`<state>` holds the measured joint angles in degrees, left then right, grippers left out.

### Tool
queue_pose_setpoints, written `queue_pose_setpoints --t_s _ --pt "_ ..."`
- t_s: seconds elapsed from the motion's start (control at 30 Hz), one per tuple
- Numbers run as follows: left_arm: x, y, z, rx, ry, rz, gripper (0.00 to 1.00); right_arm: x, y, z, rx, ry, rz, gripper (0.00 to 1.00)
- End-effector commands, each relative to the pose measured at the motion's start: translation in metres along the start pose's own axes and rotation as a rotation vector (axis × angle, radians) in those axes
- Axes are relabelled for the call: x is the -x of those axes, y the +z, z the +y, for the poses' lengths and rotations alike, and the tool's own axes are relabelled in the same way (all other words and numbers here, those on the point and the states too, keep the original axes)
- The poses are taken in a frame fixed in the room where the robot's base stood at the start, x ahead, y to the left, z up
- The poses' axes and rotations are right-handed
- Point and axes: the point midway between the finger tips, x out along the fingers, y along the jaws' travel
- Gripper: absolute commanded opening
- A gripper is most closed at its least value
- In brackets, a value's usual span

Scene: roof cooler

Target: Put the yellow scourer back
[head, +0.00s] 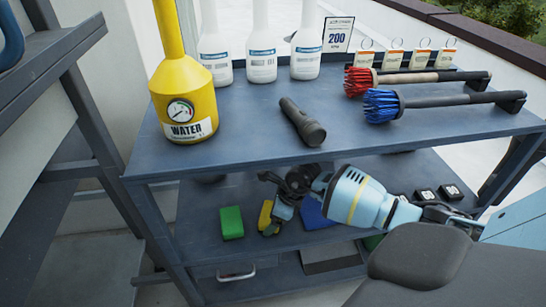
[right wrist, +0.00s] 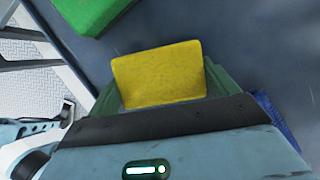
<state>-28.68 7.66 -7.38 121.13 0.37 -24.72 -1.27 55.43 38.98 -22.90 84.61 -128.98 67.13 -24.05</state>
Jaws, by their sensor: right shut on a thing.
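The yellow scourer (head: 265,214) is at the middle shelf, between a green scourer (head: 231,222) on its left and a blue scourer (head: 315,213) on its right. My right gripper (head: 272,222) is shut on the yellow scourer at that shelf. The green scourer (right wrist: 92,12) shows at the top left there, and a bit of the blue one (right wrist: 272,118) at the right. I cannot tell whether the yellow scourer touches the shelf. My left gripper is not in view.
The dark middle shelf (head: 200,215) lies under the top shelf (head: 240,120). The top shelf holds a yellow water can (head: 183,95), white bottles, a black torch (head: 303,122) and red and blue brushes. Small black boxes (head: 438,193) sit at the middle shelf's right.

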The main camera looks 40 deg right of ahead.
Motion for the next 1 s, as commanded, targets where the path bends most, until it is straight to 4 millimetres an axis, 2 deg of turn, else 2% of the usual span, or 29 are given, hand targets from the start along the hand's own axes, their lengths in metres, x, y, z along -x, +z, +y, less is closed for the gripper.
queue_pose_setpoints --t_s 0.17,0.2,0.3,0.6,0.73,0.83,0.9,1.0 --pt "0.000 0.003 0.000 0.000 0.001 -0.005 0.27 -0.002 -0.001 0.000 0.000 -0.001 0.000 0.65" --pt "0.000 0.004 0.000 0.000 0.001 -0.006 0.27 -0.002 -0.001 0.000 0.000 -0.001 0.000 0.88" --pt "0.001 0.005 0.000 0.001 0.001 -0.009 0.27 -0.002 -0.001 0.000 0.000 -0.001 0.000 1.00" --pt "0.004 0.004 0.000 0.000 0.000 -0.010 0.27 0.002 0.001 0.000 0.000 -0.001 -0.001 1.00" --pt "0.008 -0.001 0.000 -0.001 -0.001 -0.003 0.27 0.018 0.001 -0.001 0.002 -0.004 -0.001 1.00" --pt "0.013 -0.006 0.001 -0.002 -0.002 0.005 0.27 0.038 0.001 -0.002 0.003 -0.005 -0.001 1.00" --pt "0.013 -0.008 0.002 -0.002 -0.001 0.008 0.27 0.040 -0.018 -0.001 0.000 -0.003 0.005 1.00" --pt "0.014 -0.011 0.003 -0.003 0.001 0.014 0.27 0.047 -0.037 0.000 0.000 -0.002 0.005 1.00"
